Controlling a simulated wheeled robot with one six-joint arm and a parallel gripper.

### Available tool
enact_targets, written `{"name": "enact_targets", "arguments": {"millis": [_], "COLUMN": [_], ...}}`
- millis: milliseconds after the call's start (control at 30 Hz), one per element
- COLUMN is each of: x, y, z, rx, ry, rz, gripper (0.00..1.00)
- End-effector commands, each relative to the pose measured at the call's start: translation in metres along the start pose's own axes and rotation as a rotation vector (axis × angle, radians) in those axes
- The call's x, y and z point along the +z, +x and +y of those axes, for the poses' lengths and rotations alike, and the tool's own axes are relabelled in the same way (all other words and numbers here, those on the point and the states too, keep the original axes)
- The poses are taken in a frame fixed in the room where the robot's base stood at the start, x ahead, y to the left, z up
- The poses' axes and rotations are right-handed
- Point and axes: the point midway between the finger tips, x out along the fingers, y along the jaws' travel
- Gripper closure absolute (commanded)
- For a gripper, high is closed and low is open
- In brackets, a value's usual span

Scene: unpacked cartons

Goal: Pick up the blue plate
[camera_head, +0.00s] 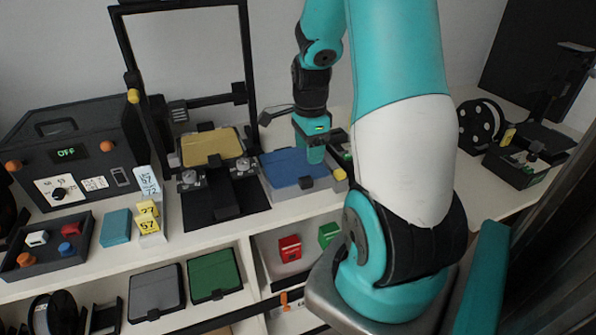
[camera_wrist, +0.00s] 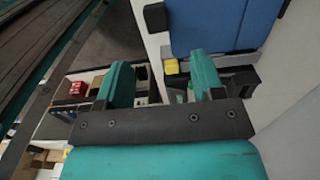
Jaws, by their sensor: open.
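The blue plate (camera_head: 283,168) lies flat on a light holder on the white bench, right of the printer. It also shows at the upper right of the wrist view (camera_wrist: 222,22), with dark clips at its near edge. My gripper (camera_head: 316,154) is at the right part of the plate in the head view and hides some of it. In the wrist view my gripper (camera_wrist: 162,80) is open, its two teal fingers apart with nothing held between them. The plate lies beyond the right finger there. Whether a finger touches the plate cannot be told.
A printer with a yellow plate (camera_head: 210,147) stands left of the blue plate. A black control box (camera_head: 75,150) reads OFF. A tray (camera_head: 45,262) of small blocks is at far left. Below are a grey plate (camera_head: 155,290), a green plate (camera_head: 214,274) and a red box (camera_head: 290,249).

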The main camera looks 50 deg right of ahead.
Motion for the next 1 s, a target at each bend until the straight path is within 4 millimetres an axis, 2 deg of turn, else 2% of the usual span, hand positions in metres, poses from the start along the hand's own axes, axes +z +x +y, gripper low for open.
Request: {"name": "enact_targets", "arguments": {"millis": [100,367,700,967,1000], "x": [0.001,0.002,0.008,0.008,0.008], "y": [0.02,0.04,0.083,0.086,0.086], "z": [0.001,0.001,0.004,0.004,0.004], "rx": [0.005,0.002,0.001,-0.002,-0.001], "ry": [-0.002,-0.003,-0.003,-0.003,-0.003], "rz": [-0.001,-0.001,-0.001,-0.001,-0.001], "gripper": [0.38,0.38,0.38,0.38,0.45]}}
